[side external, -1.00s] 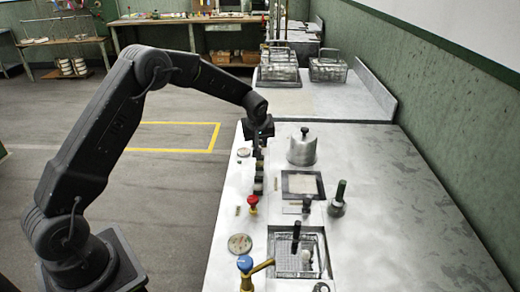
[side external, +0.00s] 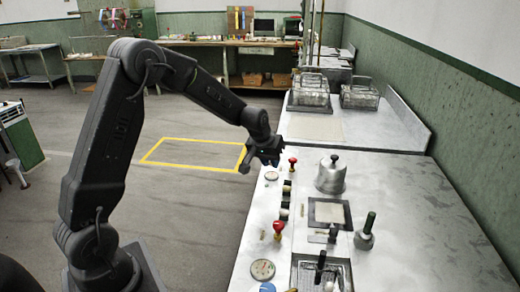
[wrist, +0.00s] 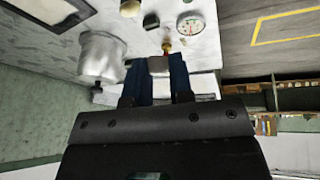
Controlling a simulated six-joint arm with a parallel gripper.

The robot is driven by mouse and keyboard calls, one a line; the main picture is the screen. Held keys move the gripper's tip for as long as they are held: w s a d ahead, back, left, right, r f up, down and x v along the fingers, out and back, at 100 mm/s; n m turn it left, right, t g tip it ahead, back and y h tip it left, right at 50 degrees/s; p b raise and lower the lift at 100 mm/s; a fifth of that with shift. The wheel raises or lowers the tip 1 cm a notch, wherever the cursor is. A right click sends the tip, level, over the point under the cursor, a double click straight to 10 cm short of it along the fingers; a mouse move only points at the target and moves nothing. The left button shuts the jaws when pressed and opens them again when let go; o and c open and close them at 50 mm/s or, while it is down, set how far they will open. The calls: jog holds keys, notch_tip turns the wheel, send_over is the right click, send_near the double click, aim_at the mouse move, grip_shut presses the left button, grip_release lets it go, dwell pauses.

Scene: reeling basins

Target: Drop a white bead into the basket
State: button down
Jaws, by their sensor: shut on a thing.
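My gripper (side external: 268,158) hangs by the left edge of the metal counter, left of a small red valve handle (side external: 293,160). I cannot tell whether that thing is a white bead. Two wire baskets stand on the far counter, the left basket (side external: 309,90) and the right basket (side external: 360,94). Both are well beyond my gripper. No loose white bead is clearly seen.
On the counter stand a metal canister (side external: 331,176), a green-handled tool (side external: 366,232), a nearer red valve (side external: 278,228), round dials (side external: 262,269) and a row of small knobs. A green wall (side external: 465,110) bounds the right.

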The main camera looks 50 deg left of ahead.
jog(key=s+d+f+m+g+h, duration=0.2)
jog(key=s+d+m, duration=0.2)
jog(key=d+m, duration=0.45)
jog(key=s+d+f+m+g+h, duration=0.1)
jog(key=s+d+m+h, duration=0.15)
jog(key=d+m, duration=0.6)
jog(key=s+d+f+m+g+h, duration=0.15)
jog(key=s+d+m, duration=0.35)
jog(key=d, duration=0.8)
notch_tip(320, 180, down, 6)
jog(key=shift+w+a, duration=0.15)
jog(key=c, duration=0.5)
grip_release()
jog(key=shift+c, duration=0.2)
jog(key=shift+r, duration=0.1)
notch_tip(320, 180, up, 8)
send_over(311, 270)
jog(key=s+d, duration=0.3)
jog(key=s, duration=0.1)
jog(key=shift+w, duration=0.15)
